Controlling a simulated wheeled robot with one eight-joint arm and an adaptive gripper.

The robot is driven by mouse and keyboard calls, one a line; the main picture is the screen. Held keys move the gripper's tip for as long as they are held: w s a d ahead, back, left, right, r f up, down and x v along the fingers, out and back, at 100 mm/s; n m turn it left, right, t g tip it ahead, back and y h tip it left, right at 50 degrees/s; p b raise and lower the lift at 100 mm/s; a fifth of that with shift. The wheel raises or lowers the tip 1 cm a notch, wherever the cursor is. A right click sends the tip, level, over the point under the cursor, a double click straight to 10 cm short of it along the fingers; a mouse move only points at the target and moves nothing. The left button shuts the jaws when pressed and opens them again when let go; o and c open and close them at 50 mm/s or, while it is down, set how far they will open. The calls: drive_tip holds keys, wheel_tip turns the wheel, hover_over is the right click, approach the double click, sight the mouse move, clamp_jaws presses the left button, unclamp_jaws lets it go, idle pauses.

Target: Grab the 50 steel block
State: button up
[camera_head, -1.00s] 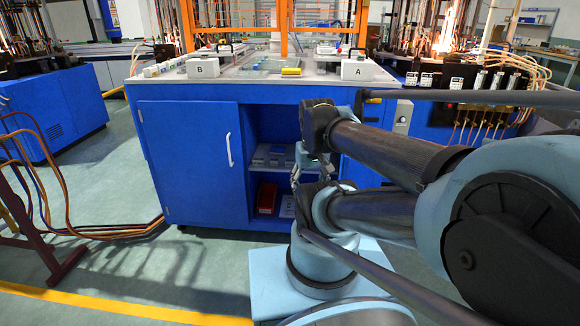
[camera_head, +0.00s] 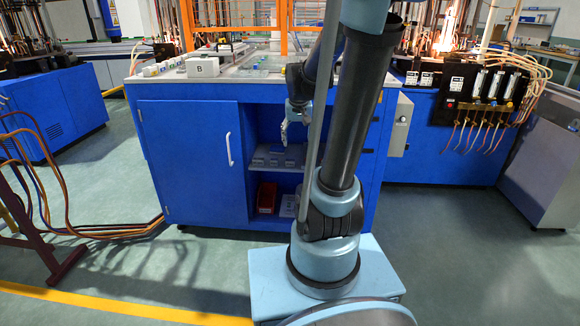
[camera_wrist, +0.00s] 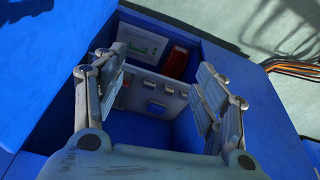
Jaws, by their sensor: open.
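Several small grey-blue blocks (camera_head: 274,161) sit on the middle shelf of the open cabinet bay. They also show small between my fingers in the wrist view (camera_wrist: 156,107). No size marking is readable, so I cannot tell which is the 50 steel block. My gripper (camera_head: 284,141) hangs in front of the bay, above the shelf and apart from the blocks. In the wrist view my gripper (camera_wrist: 160,82) has its fingers spread wide with nothing between them. My arm hides the bay's right part in the head view.
The blue cabinet (camera_head: 190,160) has a shut door left of the bay. A red bin (camera_head: 266,197) stands on the lower level beside a pale box (camera_head: 288,206). The bay's walls surround the shelf closely. A white box marked B (camera_head: 203,67) stands on the worktop.

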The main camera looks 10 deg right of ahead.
drive_tip(key=w+f, duration=0.4)
drive_tip(key=w, duration=1)
drive_tip(key=m+t, duration=0.1)
drive_tip(key=m, duration=0.1)
approach(290, 160)
drive_tip(key=shift+h, duration=0.3)
drive_tip(key=f, duration=0.4)
drive_tip(key=shift+w+a+f, duration=0.15)
drive_tip(key=shift+w+a, duration=0.05)
drive_tip(key=shift+w, duration=0.15)
drive_tip(key=shift+x, duration=2.6)
drive_tip(key=shift+w+d, duration=0.15)
drive_tip(key=c, duration=1.5)
